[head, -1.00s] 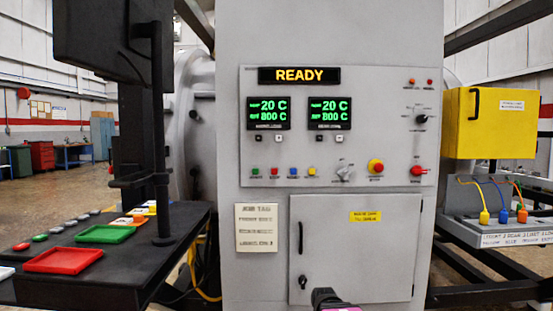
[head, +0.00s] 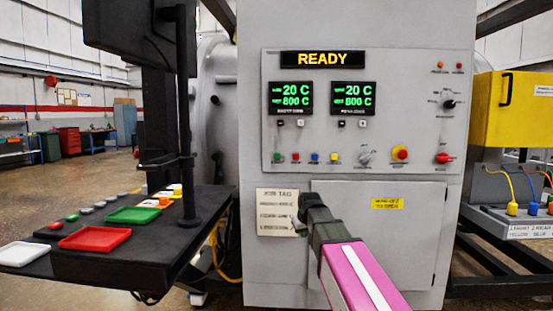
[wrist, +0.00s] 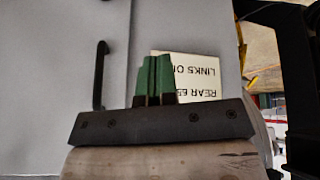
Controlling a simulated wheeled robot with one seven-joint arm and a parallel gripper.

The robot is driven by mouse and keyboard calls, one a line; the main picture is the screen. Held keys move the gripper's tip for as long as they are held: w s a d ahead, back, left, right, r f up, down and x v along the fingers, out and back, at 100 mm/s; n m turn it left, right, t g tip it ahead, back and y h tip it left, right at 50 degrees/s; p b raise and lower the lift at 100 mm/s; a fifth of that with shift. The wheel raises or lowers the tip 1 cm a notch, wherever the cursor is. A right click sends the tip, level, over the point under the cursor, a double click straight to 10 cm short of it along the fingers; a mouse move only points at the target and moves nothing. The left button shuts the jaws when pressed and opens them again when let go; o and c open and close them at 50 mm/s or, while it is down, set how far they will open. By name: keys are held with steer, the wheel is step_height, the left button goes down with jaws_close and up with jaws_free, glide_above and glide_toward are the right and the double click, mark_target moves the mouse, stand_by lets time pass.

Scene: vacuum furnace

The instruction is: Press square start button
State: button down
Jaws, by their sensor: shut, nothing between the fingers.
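A row of small coloured square buttons sits low on the grey control panel (head: 362,110): green (head: 279,158), red (head: 296,157), blue (head: 314,157) and yellow (head: 335,157). Their labels are too small to read, so which one is start cannot be told. My gripper (head: 307,207) is in front of the cabinet, below this row, over the right edge of the job tag (head: 276,212). In the wrist view the green fingers of my gripper (wrist: 155,75) are together and empty, with the upside-down job tag (wrist: 200,85) behind them.
The display reads READY (head: 322,59). A cabinet door (head: 410,235) is below. A dark console with red (head: 95,238) and green (head: 132,214) trays is at left.

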mark_target(278, 158)
steer(key=w+a+r+n+t, duration=0.1)
steer(key=a+r, duration=0.2)
steer(key=r, duration=0.6)
steer(key=w+a+r+n+t+y, duration=0.1)
steer(key=a+r, duration=0.3)
steer(key=r, duration=0.5)
steer(key=w+a+r+t, duration=0.1)
steer(key=w+a+r, duration=0.2)
steer(key=r, duration=0.6)
steer(key=shift+a+r+n+y, duration=0.15)
steer(key=shift+a+n+y, duration=0.15)
steer(key=shift+a+n, duration=0.15)
steer(key=shift+w, duration=0.2)
steer(key=shift+w+d, duration=0.1)
steer(key=shift+w, duration=4.2)
steer(key=shift+w, duration=0.1)
steer(key=shift+w, duration=0.35)
